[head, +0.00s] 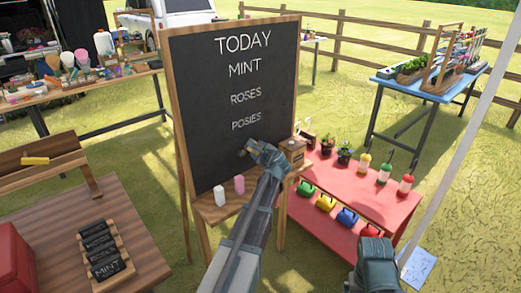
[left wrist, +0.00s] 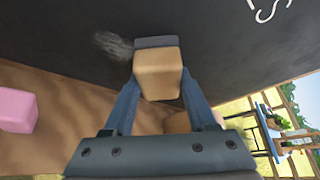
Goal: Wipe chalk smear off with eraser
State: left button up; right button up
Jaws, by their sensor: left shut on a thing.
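The chalkboard (head: 215,130) stands upright in a wooden frame with white writing: TODAY, MINT, ROSES, POSIES. In the left wrist view, a pale chalk smear (left wrist: 113,44) shows on the dark board (left wrist: 220,60), just left of the eraser. The eraser (left wrist: 157,72) has a tan wooden body and a dark grey felt face turned to the board. My left gripper (left wrist: 157,88) is shut on the eraser's body. In the head view, my left gripper (head: 262,153) is at the board's lower right, below POSIES, and hides most of the eraser. My right gripper (head: 375,262) is low at the right; its fingers are unclear.
A wooden ledge (head: 208,212) below the board holds white chalk (head: 220,195), pink chalk (head: 239,185) and a wooden box (head: 292,152). A red bench (head: 375,196) with bottles, potted plants and watering cans stands to the right. A brown table (head: 140,225) is at the left.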

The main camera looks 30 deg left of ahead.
pick_arm(q)
jog(key=shift+a, duration=0.1)
jog(key=shift+s+a, duration=0.35)
jog(key=shift+s, duration=0.5)
jog(key=shift+s+a, duration=0.3)
jog(key=shift+s, duration=0.55)
jog(key=shift+s, duration=0.1)
jog(key=shift+s+a, duration=0.35)
jog(key=shift+s, duration=0.4)
jog(key=shift+s+a, duration=0.35)
jog(key=shift+s, duration=0.4)
jog(key=s+d, duration=0.2)
jog(key=d, duration=0.3)
jog(key=shift+d, duration=0.3)
jog(key=shift+s+d, duration=0.1)
jog(key=shift+s, duration=0.05)
jog(key=shift+s+d, duration=0.3)
jog(key=shift+d, duration=0.35)
jog(key=shift+s+d, duration=0.25)
jog(key=shift+d, duration=0.4)
